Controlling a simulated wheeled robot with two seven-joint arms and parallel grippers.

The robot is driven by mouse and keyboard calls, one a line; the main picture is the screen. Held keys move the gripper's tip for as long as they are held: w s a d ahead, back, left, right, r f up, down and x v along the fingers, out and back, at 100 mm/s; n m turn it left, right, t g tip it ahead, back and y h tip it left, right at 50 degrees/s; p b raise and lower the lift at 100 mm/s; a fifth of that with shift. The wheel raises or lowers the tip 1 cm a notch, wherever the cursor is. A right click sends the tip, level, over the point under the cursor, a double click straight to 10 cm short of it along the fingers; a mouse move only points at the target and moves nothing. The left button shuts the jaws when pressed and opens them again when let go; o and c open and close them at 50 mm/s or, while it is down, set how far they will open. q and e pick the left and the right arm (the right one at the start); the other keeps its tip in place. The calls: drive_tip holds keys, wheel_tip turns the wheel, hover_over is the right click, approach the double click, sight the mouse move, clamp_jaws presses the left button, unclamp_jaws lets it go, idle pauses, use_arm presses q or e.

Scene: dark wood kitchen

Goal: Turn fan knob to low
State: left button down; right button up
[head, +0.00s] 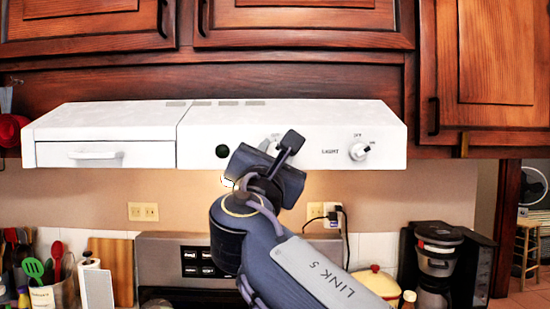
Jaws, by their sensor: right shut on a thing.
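The white range hood (235,118) hangs under the wooden cabinets, with its control panel facing me. The fan knob (271,145) is on the panel, right of a dark round spot. My right gripper (277,150) is in front of it and shut on it, hiding most of the knob, so its pointer setting cannot be read. The light knob (359,151), marked LIGHT, is white and free, farther right on the panel. My left gripper is not in view.
The stove's back panel (190,262) stands below the hood. A utensil holder (50,292) is at lower left, and a coffee maker (436,255) at lower right. Wall outlets (143,211) with space around them are on the backsplash. Upper cabinets close in above the hood.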

drive_tip(key=shift+a+m+g+h+p, duration=0.1)
drive_tip(key=shift+m+g+h+p, duration=0.3)
drive_tip(key=shift+m, duration=1.1)
drive_tip(key=shift+m+g+h+p, duration=0.1)
drive_tip(key=shift+m+g+h, duration=0.3)
drive_tip(key=shift+m+h, duration=0.75)
drive_tip(key=shift+m+y, duration=0.25)
drive_tip(key=shift+m, duration=0.3)
drive_tip(key=o, duration=1)
drive_tip(key=shift+c, duration=0.2)
drive_tip(key=shift+s, duration=0.1)
drive_tip(key=shift+s+a+f, duration=0.1)
drive_tip(key=shift+s+f, duration=0.05)
drive_tip(key=shift+s, duration=0.15)
drive_tip(key=b+v, duration=0.2)
drive_tip(key=v, duration=0.5)
drive_tip(key=shift+b, duration=0.4)
